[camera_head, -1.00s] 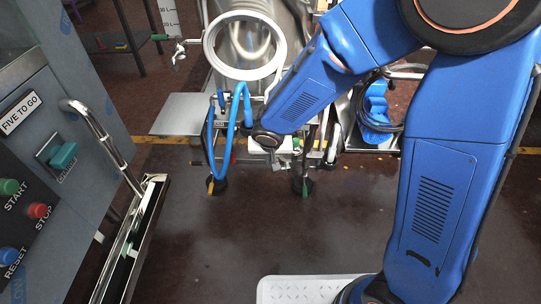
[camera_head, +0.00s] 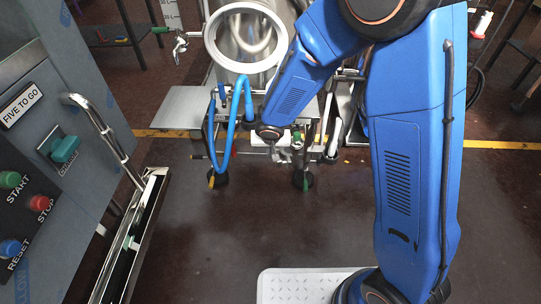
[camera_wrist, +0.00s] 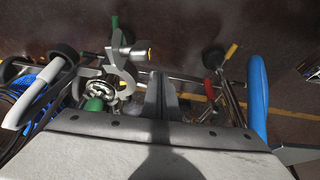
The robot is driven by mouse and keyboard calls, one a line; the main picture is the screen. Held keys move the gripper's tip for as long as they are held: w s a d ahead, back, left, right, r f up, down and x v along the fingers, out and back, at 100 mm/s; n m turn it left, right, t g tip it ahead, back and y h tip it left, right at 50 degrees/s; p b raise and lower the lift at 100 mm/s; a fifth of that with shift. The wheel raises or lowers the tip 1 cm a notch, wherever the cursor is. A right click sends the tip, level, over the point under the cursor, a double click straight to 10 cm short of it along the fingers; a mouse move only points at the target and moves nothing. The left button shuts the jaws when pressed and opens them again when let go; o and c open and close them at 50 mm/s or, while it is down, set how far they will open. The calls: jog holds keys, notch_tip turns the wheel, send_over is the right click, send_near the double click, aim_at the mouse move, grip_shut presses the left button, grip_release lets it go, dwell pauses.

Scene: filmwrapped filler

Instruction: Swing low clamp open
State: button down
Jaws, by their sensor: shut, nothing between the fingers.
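In the wrist view my gripper (camera_wrist: 162,94) shows as two dark grey fingers close together, with nothing between them. Left of the fingers is a light grey curved clamp (camera_wrist: 124,74), its arc standing away from a shiny round metal fitting (camera_wrist: 99,90). The clamp appears at least partly open; I cannot tell how far. The fingertips look beside the clamp, with a small gap in the picture; contact cannot be judged. In the head view my gripper (camera_head: 284,153) is low at the front of the steel machine, and the clamp cannot be made out there.
A blue hose (camera_head: 233,120) hangs left of my arm; it also shows in the wrist view (camera_wrist: 258,95). A metal side shelf (camera_head: 180,108) is at left. A control cabinet (camera_head: 60,150) with an open steel ledge stands at far left.

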jog(key=shift+w, duration=0.25)
jog(key=shift+w, duration=0.1)
jog(key=w+a+m+h, duration=0.1)
jog(key=m, duration=0.1)
jog(key=w+a+m, duration=0.1)
jog(key=m, duration=0.1)
jog(key=shift+w+m+h, duration=0.3)
jog(key=shift+w+h, duration=0.05)
jog(key=shift+h, duration=0.05)
jog(key=shift+s, duration=0.15)
